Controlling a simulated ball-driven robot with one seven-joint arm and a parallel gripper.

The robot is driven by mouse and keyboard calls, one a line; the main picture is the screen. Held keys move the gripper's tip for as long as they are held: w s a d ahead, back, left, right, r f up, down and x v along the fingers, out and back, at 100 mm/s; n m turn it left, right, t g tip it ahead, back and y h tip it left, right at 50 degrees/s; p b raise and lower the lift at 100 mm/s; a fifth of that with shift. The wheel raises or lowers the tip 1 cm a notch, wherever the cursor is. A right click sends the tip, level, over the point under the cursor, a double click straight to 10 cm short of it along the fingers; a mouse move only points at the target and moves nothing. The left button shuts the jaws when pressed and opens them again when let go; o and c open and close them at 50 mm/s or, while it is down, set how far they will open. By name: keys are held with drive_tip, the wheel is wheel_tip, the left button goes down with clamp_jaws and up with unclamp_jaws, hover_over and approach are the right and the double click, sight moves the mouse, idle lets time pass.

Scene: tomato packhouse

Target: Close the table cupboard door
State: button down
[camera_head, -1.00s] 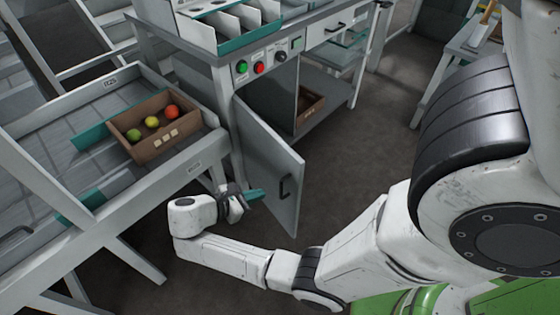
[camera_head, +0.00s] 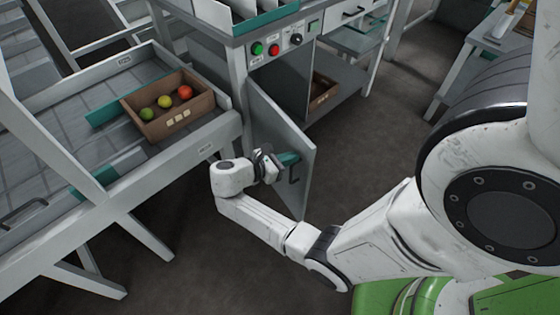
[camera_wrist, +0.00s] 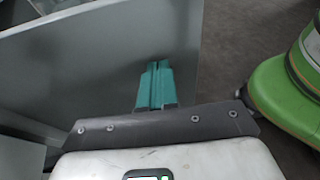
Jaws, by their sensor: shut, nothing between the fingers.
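The cupboard door (camera_head: 264,118) of the table hangs open, swung out from the cupboard (camera_head: 282,84) under the control panel. A dark handle (camera_head: 294,168) is on the door near its free edge. My gripper (camera_head: 290,158) is at the door's outer lower part, close to the handle. In the wrist view the teal fingers of my gripper (camera_wrist: 155,84) are together and empty, pointing at the grey door panel (camera_wrist: 110,50). I cannot tell whether the fingertips touch the door.
A sorting table (camera_head: 215,143) on the left carries a brown crate (camera_head: 184,126) with several tomatoes. A small brown box (camera_head: 322,92) lies on the shelf right of the cupboard. The floor right of the door is clear.

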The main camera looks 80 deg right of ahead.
drive_tip(key=shift+s+d, duration=0.2)
idle(0.3)
